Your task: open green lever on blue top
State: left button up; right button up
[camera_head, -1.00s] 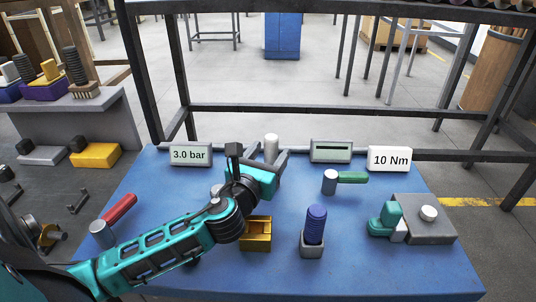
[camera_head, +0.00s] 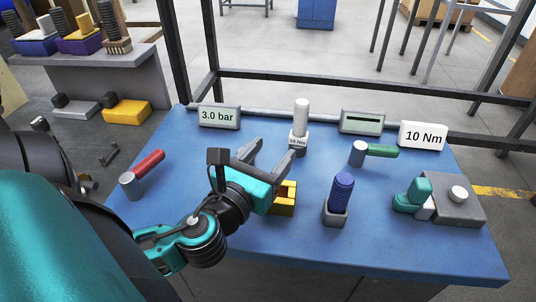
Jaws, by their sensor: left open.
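The green lever (camera_head: 382,151) is a short bar joined to a grey cylindrical post (camera_head: 357,154) on the blue table top (camera_head: 318,255). It points to the right from the post, at the back right of the table. My left gripper (camera_head: 275,157) is over the middle left of the table, to the left of the lever and well apart from it. Its two grey fingers are spread, with nothing between them. My right gripper does not show.
A red lever (camera_head: 149,163) is at left.

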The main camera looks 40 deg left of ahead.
aim_at(360, 149)
jog(key=k+l, duration=0.15)
jog(key=k, duration=0.35)
jog(key=k+l, duration=0.15)
jog(key=k, duration=0.35)
